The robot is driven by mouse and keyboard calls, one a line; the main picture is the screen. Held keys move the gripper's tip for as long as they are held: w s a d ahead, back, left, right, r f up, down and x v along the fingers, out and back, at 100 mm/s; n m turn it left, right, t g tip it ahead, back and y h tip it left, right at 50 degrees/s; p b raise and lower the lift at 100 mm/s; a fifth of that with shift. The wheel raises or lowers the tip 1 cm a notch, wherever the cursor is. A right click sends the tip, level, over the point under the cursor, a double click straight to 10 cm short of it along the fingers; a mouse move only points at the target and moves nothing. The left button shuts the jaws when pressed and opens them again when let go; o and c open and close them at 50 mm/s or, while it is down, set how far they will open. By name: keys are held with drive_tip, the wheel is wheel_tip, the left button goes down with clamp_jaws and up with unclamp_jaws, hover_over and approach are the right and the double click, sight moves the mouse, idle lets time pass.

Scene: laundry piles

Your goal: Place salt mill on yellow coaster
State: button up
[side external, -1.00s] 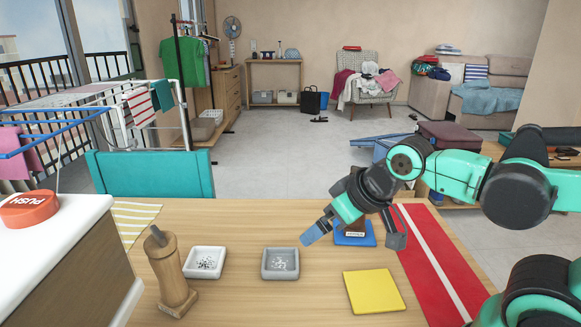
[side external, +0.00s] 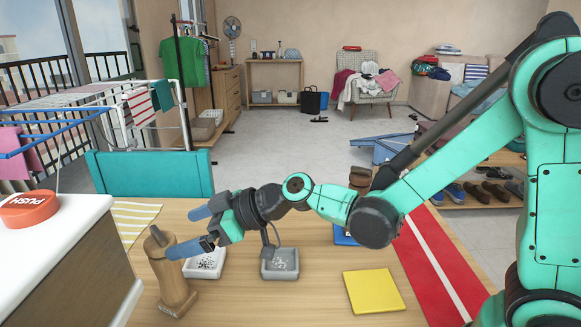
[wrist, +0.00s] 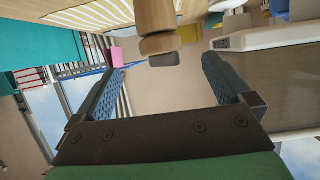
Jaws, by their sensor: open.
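A light wooden mill (side external: 174,275) stands upright at the front left of the table, with a darker metal piece on its top. The yellow coaster (side external: 373,291) lies flat and empty at the right. My gripper (side external: 193,230) is open and empty, tilted sideways, just right of the mill's upper part. One finger overlaps the mill's top in the side view; contact cannot be told. In the wrist view, the mill (wrist: 156,18) lies ahead, between the directions of my two open fingers (wrist: 162,65). A darker brown mill-like object (side external: 360,177) shows behind my arm, largely hidden.
A white dish (side external: 204,263) and a grey dish (side external: 280,265) with small grains stand between the mill and yellow coaster. A blue coaster (side external: 343,236) is partly hidden behind my arm. A red runner (side external: 440,265) lies at right; a white-topped cabinet (side external: 65,232) borders the left.

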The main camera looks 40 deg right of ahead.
sight(159, 241)
drive_tip(key=shift+x, duration=3.05)
drive_tip(key=shift+a, duration=0.1)
clamp_jaws()
